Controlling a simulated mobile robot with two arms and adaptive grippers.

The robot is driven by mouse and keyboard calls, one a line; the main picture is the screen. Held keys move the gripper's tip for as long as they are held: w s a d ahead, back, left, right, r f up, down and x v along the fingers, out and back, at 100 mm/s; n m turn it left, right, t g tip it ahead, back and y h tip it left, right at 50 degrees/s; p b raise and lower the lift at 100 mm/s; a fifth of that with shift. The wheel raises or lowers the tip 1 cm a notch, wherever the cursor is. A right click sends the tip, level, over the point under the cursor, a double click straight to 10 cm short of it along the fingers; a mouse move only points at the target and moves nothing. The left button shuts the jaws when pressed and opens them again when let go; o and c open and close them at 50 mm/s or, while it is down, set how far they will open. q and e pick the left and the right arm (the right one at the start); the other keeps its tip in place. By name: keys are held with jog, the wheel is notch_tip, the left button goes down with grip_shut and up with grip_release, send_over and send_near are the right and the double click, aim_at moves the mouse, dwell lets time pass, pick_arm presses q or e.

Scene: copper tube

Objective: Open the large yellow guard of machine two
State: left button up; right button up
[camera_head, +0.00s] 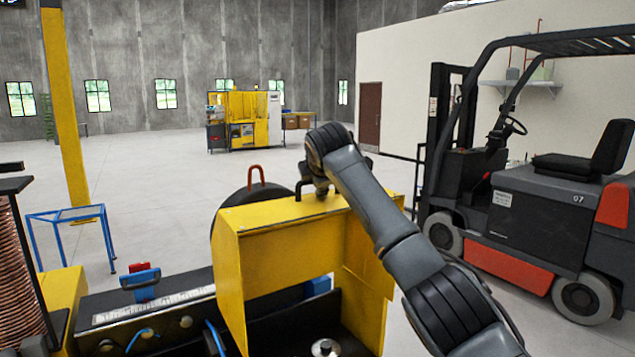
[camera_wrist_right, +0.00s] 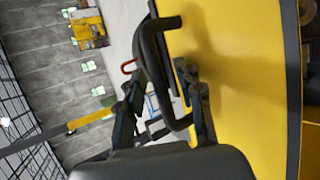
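The large yellow guard (camera_head: 285,243) stands over the near machine, a boxy yellow cover with its inside showing below the front edge. A black bar handle (camera_head: 299,187) is on its top. My right gripper (camera_head: 316,186) is at this handle, mostly hidden under my wrist in the head view. In the right wrist view, the fingers of my right gripper (camera_wrist_right: 160,108) are spread on either side of the black handle (camera_wrist_right: 153,62), and the yellow guard (camera_wrist_right: 235,75) fills the right side. I cannot tell if a finger touches the handle. My left gripper is not in view.
A black round cover with a red handle (camera_head: 257,175) is just behind the guard. Copper coils (camera_head: 18,275) and a blue frame (camera_head: 75,222) are at left. A forklift (camera_head: 540,210) stands at right. Open floor (camera_head: 150,165) lies beyond.

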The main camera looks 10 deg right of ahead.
dwell(0.3)
jog(key=v, duration=1.2)
